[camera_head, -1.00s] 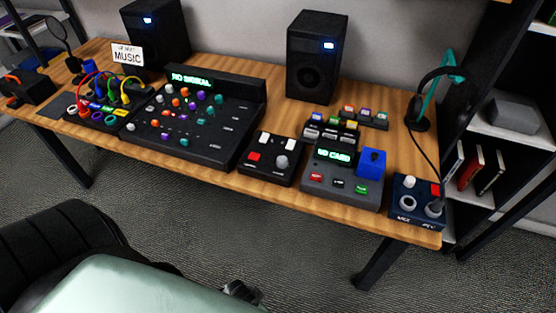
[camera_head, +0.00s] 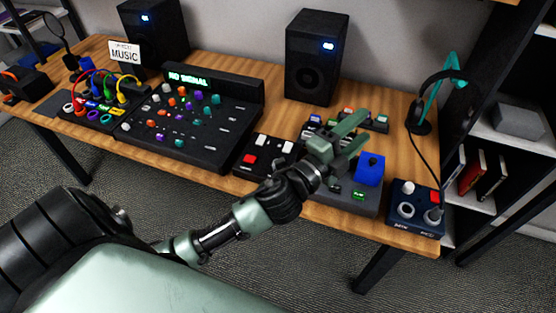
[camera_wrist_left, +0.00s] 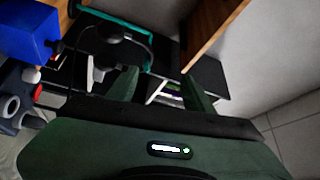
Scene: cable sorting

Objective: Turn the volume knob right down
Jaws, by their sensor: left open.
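No knob in view carries a readable volume label. A small black box (camera_head: 243,167) with a red button and two white sliders stands mid-table; my left arm partly covers it, and its grey knob is hard to make out. A navy box (camera_head: 415,222) at the right end bears a white knob (camera_head: 407,188), a red button and grey round parts. My left gripper (camera_head: 362,132) is open and empty above the grey device with the blue block, left of the navy box. The left wrist view shows its two spread fingers (camera_wrist_left: 160,88). My right gripper is not in view.
A blue block (camera_head: 370,168) stands on the grey device, close to the gripper. A headphone stand (camera_head: 420,118) is behind the navy box. A speaker (camera_head: 315,62) stands behind, a mixer (camera_head: 190,130) to the left. Shelves (camera_head: 525,150) border the table's right.

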